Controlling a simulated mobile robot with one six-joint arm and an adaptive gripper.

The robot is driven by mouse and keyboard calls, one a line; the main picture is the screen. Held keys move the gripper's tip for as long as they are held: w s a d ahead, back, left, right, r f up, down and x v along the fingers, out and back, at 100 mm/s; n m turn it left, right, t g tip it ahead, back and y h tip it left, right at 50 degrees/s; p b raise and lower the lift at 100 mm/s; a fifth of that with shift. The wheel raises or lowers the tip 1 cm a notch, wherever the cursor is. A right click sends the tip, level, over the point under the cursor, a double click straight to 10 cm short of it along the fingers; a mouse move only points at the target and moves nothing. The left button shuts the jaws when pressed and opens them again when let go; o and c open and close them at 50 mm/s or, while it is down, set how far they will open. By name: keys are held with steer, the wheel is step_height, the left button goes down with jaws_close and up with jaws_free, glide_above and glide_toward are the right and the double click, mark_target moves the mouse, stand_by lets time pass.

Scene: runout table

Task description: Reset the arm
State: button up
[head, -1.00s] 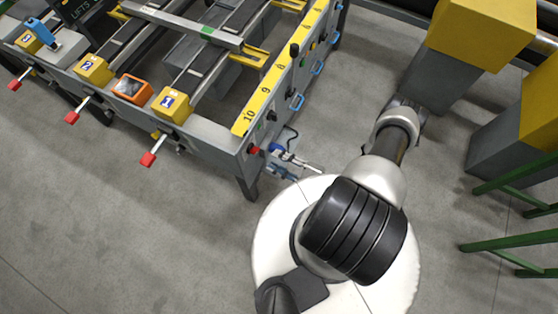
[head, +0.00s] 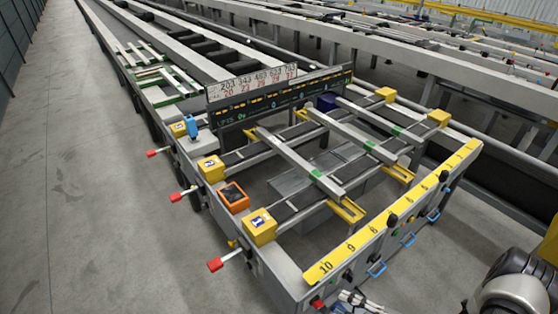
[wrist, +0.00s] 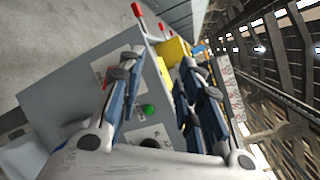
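My arm (head: 510,290) shows only in part at the lower right corner of the head view. At the bottom edge, beside the near corner of the runout table (head: 275,270), a small piece of what looks like my gripper (head: 350,301) is cut off by the frame. In the wrist view my gripper (wrist: 160,70) has its two dark-blue fingers apart, with nothing seen between the pads. Beyond the fingers is a grey panel with a green button (wrist: 149,110); the distance to it is unclear.
The table carries yellow numbered boxes (head: 260,226), an orange-framed box (head: 233,197), red-tipped levers (head: 216,264) and a yellow numbered scale (head: 392,213). A display board (head: 280,100) stands across it. Bare grey floor (head: 90,200) is open at the left.

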steer(key=s+a+r+n+g+h, duration=0.1)
steer(key=a+r+n+g+h, duration=0.3)
steer(key=r, duration=0.7)
steer(key=s+a+r+n+g+h, duration=0.1)
steer(key=s+r+n+g, duration=0.1)
steer(key=r+n+g, duration=0.75)
steer(key=s+r+t+h, duration=0.4)
steer(key=r, duration=0.4)
steer(key=s+r+t+h, duration=0.5)
steer(key=r, duration=0.4)
steer(key=shift+a+r+n, duration=0.15)
steer(key=shift+a+n, duration=0.05)
steer(key=shift+n, duration=0.15)
